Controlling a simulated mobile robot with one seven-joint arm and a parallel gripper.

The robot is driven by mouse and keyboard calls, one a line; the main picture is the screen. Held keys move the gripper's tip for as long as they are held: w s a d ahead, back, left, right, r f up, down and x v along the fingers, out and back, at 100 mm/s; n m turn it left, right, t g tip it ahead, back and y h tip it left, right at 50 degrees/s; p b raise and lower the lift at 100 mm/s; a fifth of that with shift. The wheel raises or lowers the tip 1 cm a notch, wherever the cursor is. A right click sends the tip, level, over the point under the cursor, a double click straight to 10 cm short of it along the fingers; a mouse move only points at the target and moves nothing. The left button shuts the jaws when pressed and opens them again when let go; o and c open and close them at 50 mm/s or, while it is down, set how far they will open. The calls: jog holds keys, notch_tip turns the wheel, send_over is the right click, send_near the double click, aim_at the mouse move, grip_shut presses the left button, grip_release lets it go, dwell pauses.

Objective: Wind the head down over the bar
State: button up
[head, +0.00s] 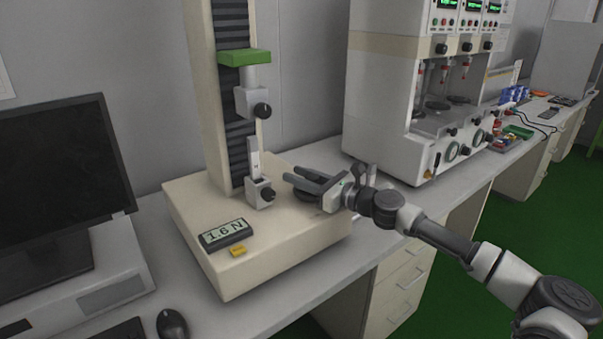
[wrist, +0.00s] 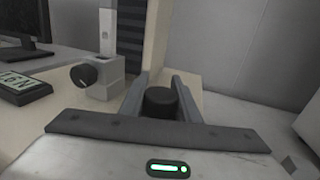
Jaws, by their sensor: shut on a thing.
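The tester's green head (head: 245,57) sits high on the ribbed column, with a grey upper clamp (head: 252,102) and its black knob hanging below. A pale upright bar (head: 254,158) stands in the lower clamp (head: 260,193) on the base. A visible gap separates the upper clamp from the bar's top. My gripper (head: 308,181) is at the base's right side, shut on a round black knob (wrist: 160,102), with one finger on each side. The gripper partly hides the knob in the head view.
A display (head: 225,234) reading 1.6 N and a small yellow block (head: 238,250) sit on the cream base (head: 275,255). A monitor (head: 62,185) stands left. A tall white apparatus (head: 385,110) stands behind my arm at right.

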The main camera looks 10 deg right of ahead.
aim_at(296, 189)
jog(key=n+g+y+p, duration=0.1)
jog(key=g, duration=0.1)
jog(key=n+g+y+p, duration=0.1)
jog(key=n+g, duration=0.1)
jog(key=s+n+g+y+p, duration=0.1)
jog(key=g+y, duration=0.1)
jog(key=shift+a+r+n, duration=0.2)
jog(key=shift+a+n, duration=0.1)
jog(key=shift+a, duration=0.1)
jog(key=n+g, duration=0.1)
jog(key=s+n+g, duration=0.1)
jog(key=g, duration=0.1)
jog(key=n+g+y, duration=0.1)
jog(key=shift+s+a+f+g, duration=0.15)
jog(key=shift+a+f+g, duration=0.1)
jog(key=shift+g, duration=0.15)
jog(key=shift+s+n+g+b, duration=0.15)
jog(key=shift+s+n+g, duration=0.1)
jog(key=shift+n+g, duration=0.5)
jog(key=shift+s+n+g+b, duration=0.2)
jog(key=shift+n+g, duration=0.25)
jog(key=shift+g, duration=0.5)
jog(key=shift+s, duration=0.1)
jog(key=o, duration=1)
jog(key=shift+o, duration=0.2)
notch_tip(296, 189, up, 10)
jog(key=p, duration=0.2)
jog(key=shift+p, duration=0.3)
